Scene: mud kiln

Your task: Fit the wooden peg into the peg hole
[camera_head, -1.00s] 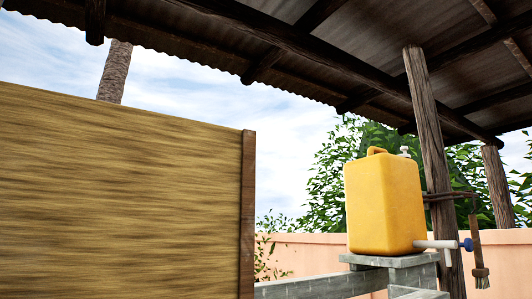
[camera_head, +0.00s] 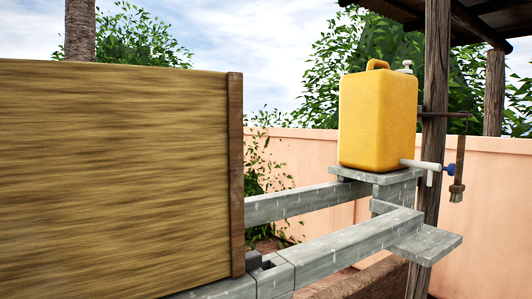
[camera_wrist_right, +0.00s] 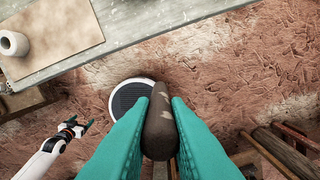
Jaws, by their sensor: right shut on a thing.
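My right gripper (camera_wrist_right: 160,105) shows in the right wrist view as two long teal fingers. They are shut on a dark brown, round-ended wooden peg (camera_wrist_right: 160,125) with pale spots, which lies between them. Its lower end is hidden between the fingers. My left gripper (camera_wrist_right: 80,127) shows small at the lower left of that view, with its dark fingers apart and nothing seen between them. It is well away from the peg. Neither gripper is in the head view. I cannot make out the peg hole in either view.
A large wooden panel (camera_head: 115,180) with a brown edge post fills the left of the head view. In the wrist view, a grey slab (camera_wrist_right: 150,20) bears a tan board and a white roll (camera_wrist_right: 13,43).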

